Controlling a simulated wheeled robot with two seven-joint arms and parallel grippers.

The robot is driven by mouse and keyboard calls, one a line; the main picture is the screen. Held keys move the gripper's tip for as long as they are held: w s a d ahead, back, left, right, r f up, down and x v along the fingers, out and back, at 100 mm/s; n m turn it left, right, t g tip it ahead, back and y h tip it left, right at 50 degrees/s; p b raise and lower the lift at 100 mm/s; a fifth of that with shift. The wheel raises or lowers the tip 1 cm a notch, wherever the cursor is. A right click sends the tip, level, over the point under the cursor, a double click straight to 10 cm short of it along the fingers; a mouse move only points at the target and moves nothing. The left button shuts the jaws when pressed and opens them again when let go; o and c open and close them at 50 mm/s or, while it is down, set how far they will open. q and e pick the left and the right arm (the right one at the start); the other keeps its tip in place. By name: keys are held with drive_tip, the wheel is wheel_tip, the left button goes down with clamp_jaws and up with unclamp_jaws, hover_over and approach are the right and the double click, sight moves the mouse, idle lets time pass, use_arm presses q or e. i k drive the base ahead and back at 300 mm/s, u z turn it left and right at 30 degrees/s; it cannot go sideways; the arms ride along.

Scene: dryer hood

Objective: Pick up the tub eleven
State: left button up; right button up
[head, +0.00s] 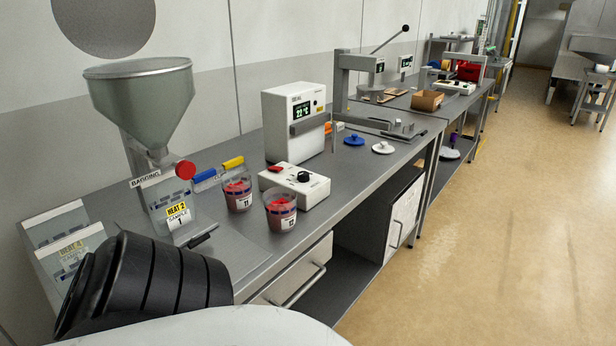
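Tub eleven (238,196), a small clear tub with reddish contents and a white label reading 11, stands upright on the grey bench (340,185). A similar tub labelled 12 (281,214) stands just in front of it and to the right. Neither of my grippers shows in the head view. A black ribbed part and a pale rounded part at the lower left look like my own body and hide the near left part of the bench.
A funnel hopper (140,95) stands left of the tubs, above a bag labelled SAMPLE 1 (170,207). A white control box (298,187) sits close on the right, with a white display unit (294,125) behind. A drawer (292,278) is below. The floor at right is clear.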

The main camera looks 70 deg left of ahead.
sight(236, 186)
drive_tip(key=i, duration=0.65)
drive_tip(key=u, duration=3.9)
drive_tip(key=i, duration=0.5)
drive_tip(key=z, duration=0.1)
